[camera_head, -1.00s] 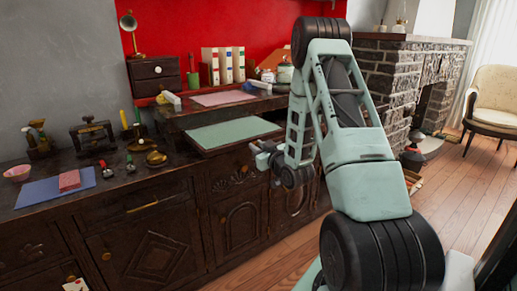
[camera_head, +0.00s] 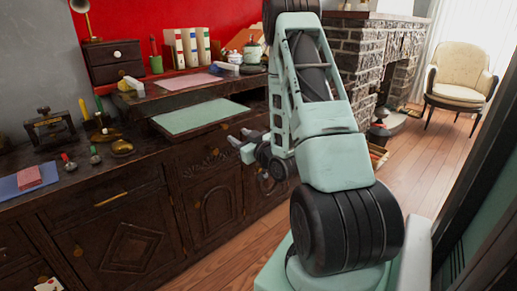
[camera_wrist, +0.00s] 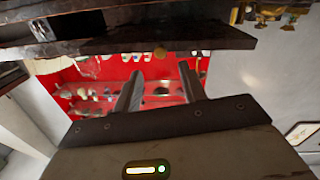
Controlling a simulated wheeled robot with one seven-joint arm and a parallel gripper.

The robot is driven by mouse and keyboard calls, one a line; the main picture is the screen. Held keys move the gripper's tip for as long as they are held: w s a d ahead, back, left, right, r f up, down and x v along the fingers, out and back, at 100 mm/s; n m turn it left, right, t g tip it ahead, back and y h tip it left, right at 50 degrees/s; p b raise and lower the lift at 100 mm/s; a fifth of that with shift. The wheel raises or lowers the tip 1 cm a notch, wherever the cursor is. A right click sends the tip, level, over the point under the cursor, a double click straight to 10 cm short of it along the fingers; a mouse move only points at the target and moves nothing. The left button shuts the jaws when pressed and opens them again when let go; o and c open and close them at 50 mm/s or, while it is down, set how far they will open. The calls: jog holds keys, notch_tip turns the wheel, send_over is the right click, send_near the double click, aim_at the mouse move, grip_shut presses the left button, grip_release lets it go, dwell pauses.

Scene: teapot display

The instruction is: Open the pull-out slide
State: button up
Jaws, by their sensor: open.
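The pull-out slide appears to be the dark board with a green top (camera_head: 200,116) at the front of the raised desk, above the carved cabinet doors. In the wrist view, which looks upside down, a dark board edge (camera_wrist: 205,38) spans the top. A small brass knob (camera_wrist: 159,52) sits on that edge, in line with the gap between my fingers. My gripper (camera_head: 240,147) is open and empty, in front of the board's right part. In the wrist view my gripper (camera_wrist: 160,78) shows two spread fingers, apart from the knob.
Brass items and a blue mat (camera_head: 25,183) lie on the lower counter at left. A stone fireplace (camera_head: 370,55) and an armchair (camera_head: 460,85) stand right.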

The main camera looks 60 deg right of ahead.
jog(key=p+v, duration=0.9)
jog(key=p, duration=0.1)
jog(key=shift+s, duration=0.3)
jog(key=shift+a, duration=0.1)
